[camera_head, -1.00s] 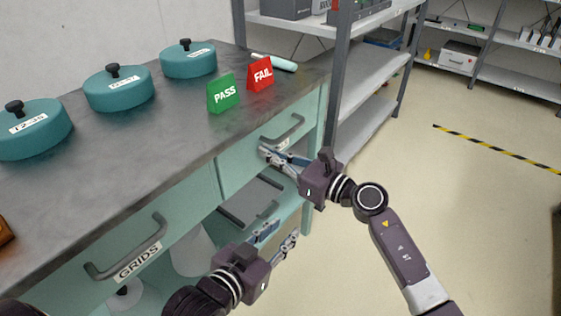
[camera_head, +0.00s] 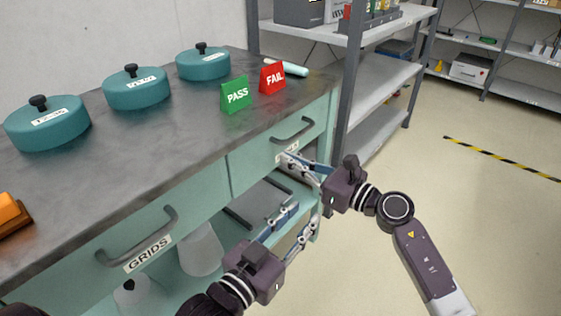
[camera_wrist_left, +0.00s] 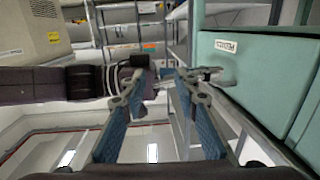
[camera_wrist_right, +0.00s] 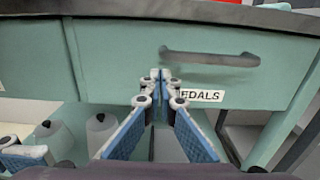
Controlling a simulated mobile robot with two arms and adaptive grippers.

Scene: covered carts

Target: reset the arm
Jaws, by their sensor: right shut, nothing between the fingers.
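My right gripper (camera_head: 285,158) is shut and empty. Its tips are in front of the right drawer, by its label, below the handle (camera_head: 293,129). In the right wrist view the closed tips (camera_wrist_right: 160,75) hide the label's (camera_wrist_right: 203,95) start; "EDALS" shows. My left gripper (camera_head: 307,212) is lower, in front of the open shelf under that drawer. Its two fingers stand apart with nothing between them. The left wrist view shows the gap between its tips (camera_wrist_left: 160,76), with the teal drawer front (camera_wrist_left: 262,60) to the right.
The grey counter (camera_head: 150,165) carries teal lidded pots (camera_head: 137,90), a green PASS sign (camera_head: 235,95) and a red FAIL sign (camera_head: 272,78). A GRIDS drawer handle (camera_head: 140,240) sticks out at left. A metal rack (camera_head: 385,85) stands behind; floor (camera_head: 480,220) at right is clear.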

